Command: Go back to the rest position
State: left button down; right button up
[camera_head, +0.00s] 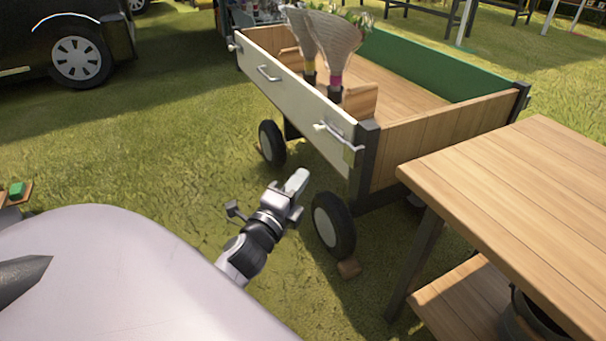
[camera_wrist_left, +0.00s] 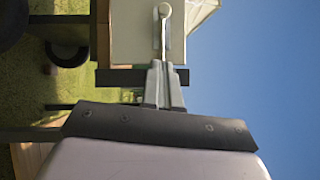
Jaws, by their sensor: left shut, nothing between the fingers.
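My left gripper (camera_head: 297,182) is shut and empty. It is low in the middle of the head view, in front of the wagon's front wheel and apart from the wagon in that picture. The left wrist view also shows its closed fingers (camera_wrist_left: 164,84) pointing toward the wagon's pale side panel (camera_wrist_left: 130,38) and a handle on it. My right gripper is in neither view.
A wooden wagon (camera_head: 436,142) with a white side panel (camera_head: 290,88) holds two wrapped bouquets (camera_head: 335,45). A wooden table (camera_head: 520,185) stands at the right, close to the wagon. A dark vehicle (camera_head: 60,45) is at the far left. Grass between is open.

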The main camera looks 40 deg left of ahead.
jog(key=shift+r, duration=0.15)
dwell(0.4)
pick_arm(q)
jog(key=s+d+f+n+g+h, duration=0.25)
jog(key=s+d+n+h, duration=0.4)
jog(key=d, duration=0.65)
jog(key=s+d+f+n+g+h, duration=0.1)
jog(key=s+d+n+g+h, duration=0.45)
jog(key=d, duration=0.85)
jog(key=s+a+r+n+y+p, duration=0.1)
jog(key=a+r+p, duration=0.4)
jog(key=p, duration=1.2)
jog(key=s+a+r+n+y+p, duration=0.1)
jog(key=s+a+r+y+p, duration=0.2)
jog(key=a+r+p, duration=0.3)
notch_tip(320, 180, up, 5)
jog(key=y+p, duration=0.1)
jog(key=p, duration=1)
jog(key=shift+s, duration=0.3)
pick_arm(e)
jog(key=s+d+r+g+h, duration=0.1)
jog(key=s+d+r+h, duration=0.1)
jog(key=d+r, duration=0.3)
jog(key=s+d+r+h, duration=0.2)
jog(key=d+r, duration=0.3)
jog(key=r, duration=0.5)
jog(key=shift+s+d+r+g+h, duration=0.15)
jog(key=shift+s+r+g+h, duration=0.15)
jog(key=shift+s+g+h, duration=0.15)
